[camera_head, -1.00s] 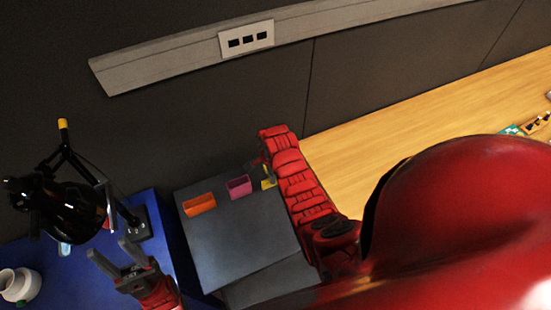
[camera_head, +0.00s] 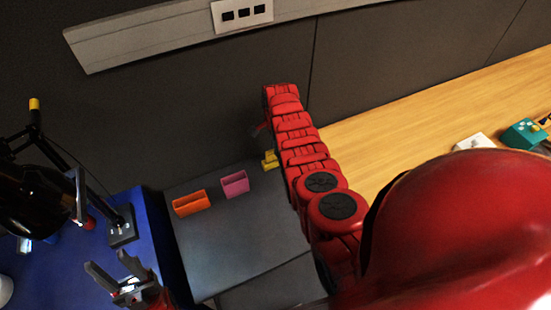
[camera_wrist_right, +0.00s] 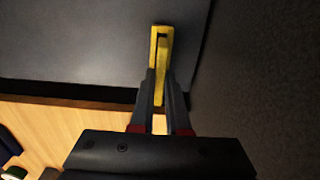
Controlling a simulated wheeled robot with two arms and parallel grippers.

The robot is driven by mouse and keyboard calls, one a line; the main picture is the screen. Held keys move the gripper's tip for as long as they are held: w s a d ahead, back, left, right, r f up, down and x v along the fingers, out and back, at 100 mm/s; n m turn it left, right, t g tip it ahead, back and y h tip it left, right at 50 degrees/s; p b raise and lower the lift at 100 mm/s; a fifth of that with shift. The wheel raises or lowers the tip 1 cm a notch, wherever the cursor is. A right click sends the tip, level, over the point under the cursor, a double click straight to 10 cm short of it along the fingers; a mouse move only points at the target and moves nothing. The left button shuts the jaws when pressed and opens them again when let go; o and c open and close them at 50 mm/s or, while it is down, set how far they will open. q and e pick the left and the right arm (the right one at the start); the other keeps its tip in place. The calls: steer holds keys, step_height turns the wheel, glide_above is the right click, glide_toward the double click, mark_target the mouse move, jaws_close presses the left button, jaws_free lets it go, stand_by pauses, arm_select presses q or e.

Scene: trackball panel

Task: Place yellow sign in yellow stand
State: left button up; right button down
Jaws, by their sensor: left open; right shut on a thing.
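My right gripper (camera_wrist_right: 161,74) is shut on the thin yellow sign (camera_wrist_right: 163,58), seen edge-on in the right wrist view. The sign's far end overlaps the yellow stand (camera_wrist_right: 161,28), an open rectangular rim on the grey surface. I cannot tell whether the sign is inside the stand or just above it. In the head view, the yellow stand (camera_head: 270,161) shows beside my red right arm, which hides the right fingers. My left gripper (camera_head: 106,261) is open and empty at lower left, over the blue surface.
An orange holder (camera_head: 190,202) and a pink holder (camera_head: 234,184) stand in a row left of the yellow stand on the grey table (camera_head: 235,235). A black lamp (camera_head: 30,195) is at left on the blue table (camera_head: 85,245). A dark wall (camera_head: 180,120) rises close behind.

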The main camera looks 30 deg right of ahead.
mark_target(276, 158)
step_height(276, 158, down, 4)
steer(key=b, duration=0.3)
steer(key=shift+s+r, duration=0.1)
steer(key=shift+r, duration=0.2)
steer(key=c, duration=1.4)
jaws_free()
steer(key=o, duration=0.5)
